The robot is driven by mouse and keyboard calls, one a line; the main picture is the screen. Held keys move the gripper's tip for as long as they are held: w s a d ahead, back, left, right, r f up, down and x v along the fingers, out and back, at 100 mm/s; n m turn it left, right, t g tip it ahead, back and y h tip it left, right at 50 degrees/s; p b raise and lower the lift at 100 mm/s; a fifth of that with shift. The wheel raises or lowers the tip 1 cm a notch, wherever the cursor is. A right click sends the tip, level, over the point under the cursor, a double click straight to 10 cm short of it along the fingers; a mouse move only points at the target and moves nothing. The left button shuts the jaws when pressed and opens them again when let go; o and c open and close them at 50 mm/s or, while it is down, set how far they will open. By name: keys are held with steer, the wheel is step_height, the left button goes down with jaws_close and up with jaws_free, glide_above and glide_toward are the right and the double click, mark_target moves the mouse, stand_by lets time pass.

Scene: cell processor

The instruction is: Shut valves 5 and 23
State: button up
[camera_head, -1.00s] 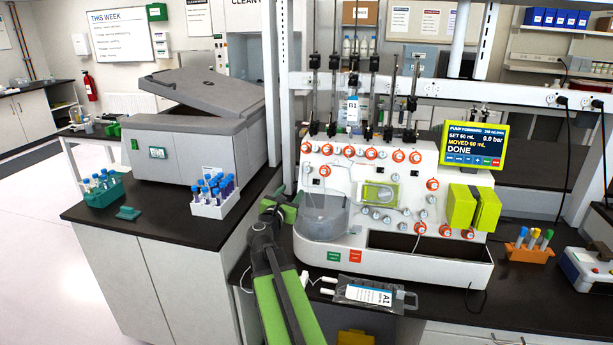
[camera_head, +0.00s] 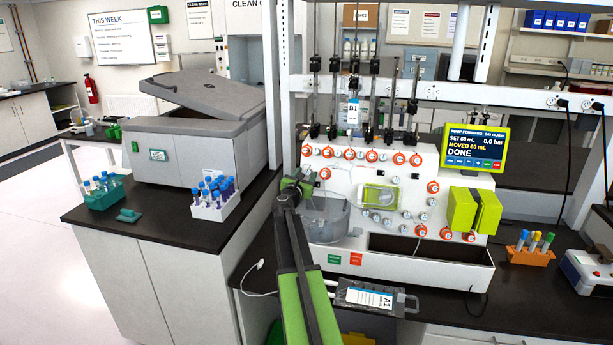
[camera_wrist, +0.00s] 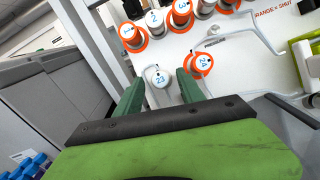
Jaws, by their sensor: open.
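Valve 23 (camera_wrist: 161,78) is a pale knob without an orange ring in the wrist view. My gripper (camera_wrist: 160,84) is open, with one green finger on each side of this knob; I cannot tell whether they touch it. In the head view my gripper (camera_head: 299,181) is at the left edge of the white cell processor (camera_head: 340,258) and covers the valve 23 area. Valve 24 (camera_wrist: 201,65), with an orange ring, is just right of the fingers. The top valve row (camera_head: 371,156) shows orange knobs; I cannot read which is valve 5.
Printed text reading "RANGE = SHUT" (camera_wrist: 273,14) is on the panel. A clear round vessel (camera_head: 325,218) stands close beside my arm. A screen (camera_head: 475,148) reads DONE. A labelled bag (camera_head: 368,298) lies at the front. A tube rack (camera_head: 215,208) stands left.

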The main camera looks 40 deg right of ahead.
jaws_close()
